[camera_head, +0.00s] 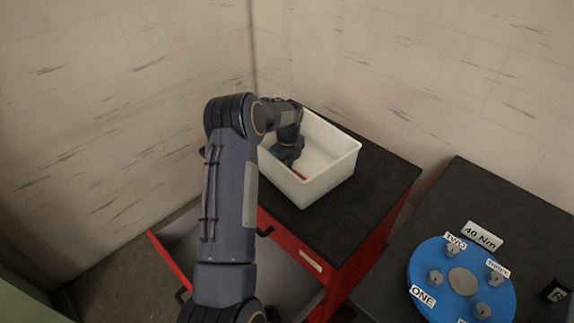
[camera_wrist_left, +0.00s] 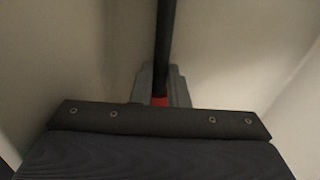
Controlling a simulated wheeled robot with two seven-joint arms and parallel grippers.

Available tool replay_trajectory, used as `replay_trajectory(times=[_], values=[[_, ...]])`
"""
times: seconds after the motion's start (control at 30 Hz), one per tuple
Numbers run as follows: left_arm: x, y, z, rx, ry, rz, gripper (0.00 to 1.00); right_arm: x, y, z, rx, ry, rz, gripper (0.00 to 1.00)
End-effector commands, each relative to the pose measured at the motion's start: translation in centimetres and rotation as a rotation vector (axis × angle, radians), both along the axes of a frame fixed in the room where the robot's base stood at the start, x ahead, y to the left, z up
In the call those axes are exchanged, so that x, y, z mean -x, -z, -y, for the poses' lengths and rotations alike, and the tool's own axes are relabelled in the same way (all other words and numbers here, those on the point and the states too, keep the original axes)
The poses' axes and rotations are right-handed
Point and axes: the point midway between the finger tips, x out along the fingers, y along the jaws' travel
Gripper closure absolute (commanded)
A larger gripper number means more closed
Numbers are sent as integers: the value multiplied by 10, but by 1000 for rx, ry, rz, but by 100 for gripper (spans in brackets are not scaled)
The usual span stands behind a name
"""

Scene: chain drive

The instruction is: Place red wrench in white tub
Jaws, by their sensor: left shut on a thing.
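The white tub (camera_head: 334,172) stands on the black top of a red cabinet. My left arm reaches over its left rim, and my left gripper (camera_head: 287,155) is down inside the tub. A small red bit of the wrench (camera_head: 300,175) shows by the gripper in the head view. In the left wrist view, the fingers of my left gripper (camera_wrist_left: 160,92) are shut on the red wrench (camera_wrist_left: 160,101), and a dark shaft runs up from there between pale tub walls. Most of the wrench is hidden. My right gripper is not in view.
The red cabinet (camera_head: 345,262) has an open drawer at its lower left. To the right, a black table (camera_head: 400,258) holds a blue disc (camera_head: 425,262) with several bolts and labels, and a "40 Nm" sign (camera_head: 482,236). The cabinet top right of the tub is clear.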

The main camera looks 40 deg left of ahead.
Motion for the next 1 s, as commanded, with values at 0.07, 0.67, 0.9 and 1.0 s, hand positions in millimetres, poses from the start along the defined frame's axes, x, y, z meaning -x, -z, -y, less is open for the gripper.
replay_trajectory(times=[0.07,0.67,0.9,1.0], values=[[0,1,0,0,0,2,100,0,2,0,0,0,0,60],[-1,-5,0,-1,1,2,64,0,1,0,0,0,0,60],[-2,-49,1,-1,1,6,64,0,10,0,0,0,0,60],[-2,-71,2,-2,1,5,64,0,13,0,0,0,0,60]])
